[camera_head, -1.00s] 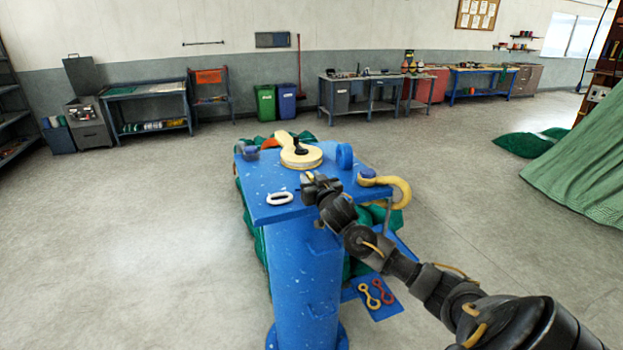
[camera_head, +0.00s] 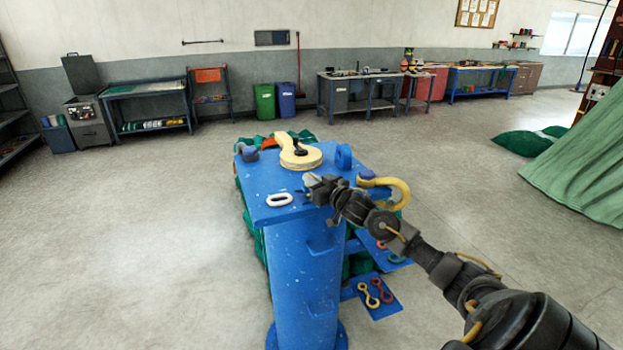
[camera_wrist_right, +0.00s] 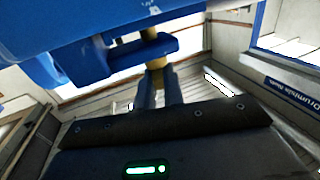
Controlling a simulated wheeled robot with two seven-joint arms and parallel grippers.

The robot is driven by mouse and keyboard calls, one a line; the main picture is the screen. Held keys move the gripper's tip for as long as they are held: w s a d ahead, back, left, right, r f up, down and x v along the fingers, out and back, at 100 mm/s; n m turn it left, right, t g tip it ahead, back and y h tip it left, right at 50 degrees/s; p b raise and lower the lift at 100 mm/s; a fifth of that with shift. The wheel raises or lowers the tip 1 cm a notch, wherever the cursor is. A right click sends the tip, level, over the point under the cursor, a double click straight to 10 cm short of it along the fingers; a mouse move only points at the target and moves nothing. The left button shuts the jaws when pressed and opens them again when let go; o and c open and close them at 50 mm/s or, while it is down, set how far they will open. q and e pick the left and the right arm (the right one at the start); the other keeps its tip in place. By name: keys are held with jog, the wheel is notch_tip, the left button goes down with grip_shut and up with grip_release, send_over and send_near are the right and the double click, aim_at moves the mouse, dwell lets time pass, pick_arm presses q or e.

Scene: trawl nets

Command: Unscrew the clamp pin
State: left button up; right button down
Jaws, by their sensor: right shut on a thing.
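My right gripper (camera_head: 312,183) is over the front right of the blue stand's top plate (camera_head: 262,178) in the head view. In the right wrist view its two fingers (camera_wrist_right: 158,88) are closed on the end of a brass-yellow clamp pin (camera_wrist_right: 153,46). The pin passes through a blue clamp lug (camera_wrist_right: 130,53), with the fingers just beside the lug. In the head view the gripper and wrist cover the clamp, and I cannot make out the pin or its thread. My left gripper is not in view.
A lower blue shelf (camera_head: 388,309) holds yellow and red links.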

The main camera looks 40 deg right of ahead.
jog(key=n+y, duration=0.1)
jog(key=y, duration=0.1)
jog(key=n+y+b, duration=0.1)
jog(key=y, duration=0.1)
jog(key=shift+d+f+n, duration=0.1)
jog(key=shift+d+n, duration=0.25)
jog(key=shift+n, duration=0.05)
jog(key=n+g+y+b, duration=0.1)
jog(key=y, duration=0.1)
jog(key=n+g+y+b, duration=0.1)
jog(key=n+y+b, duration=0.1)
jog(key=shift+w+d+y+b, duration=0.1)
jog(key=shift+d+y+b, duration=0.05)
jog(key=shift+y+b, duration=0.2)
jog(key=shift+n+g+y+b, duration=0.6)
jog(key=shift+n+y+b, duration=0.25)
jog(key=shift+y, duration=0.3)
jog(key=c, duration=1.5)
grip_release()
jog(key=shift+w, duration=0.1)
